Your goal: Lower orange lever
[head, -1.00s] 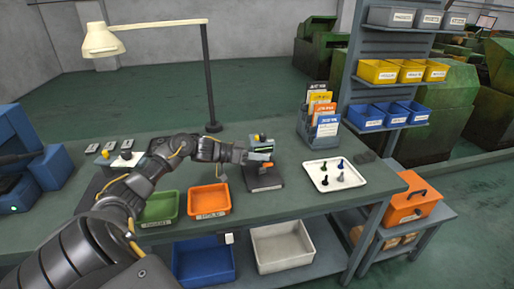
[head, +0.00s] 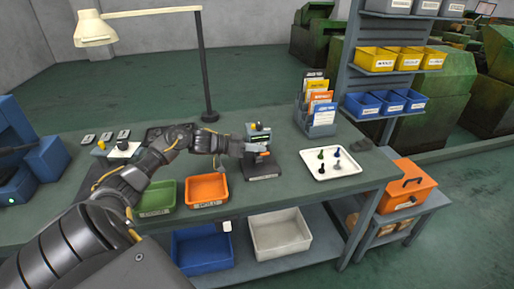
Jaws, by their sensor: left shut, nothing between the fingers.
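A small dark bench device (head: 258,133) with a flat dark base (head: 263,169) stands on the workbench, right of the orange bin. A small bit of its orange lever (head: 265,153) shows beside my fingertips; the rest is hidden. My left gripper (head: 257,147) reaches in from the left, with its pale fingers shut and empty at the front of the device. I cannot tell whether they touch the lever. My right gripper is out of view.
A green bin (head: 157,207) and an orange bin (head: 206,203) sit at the front edge of the bench (head: 300,190). A white tray (head: 352,171) with several small pieces lies to the right. A lamp (head: 209,115) and a brochure holder (head: 316,130) stand behind.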

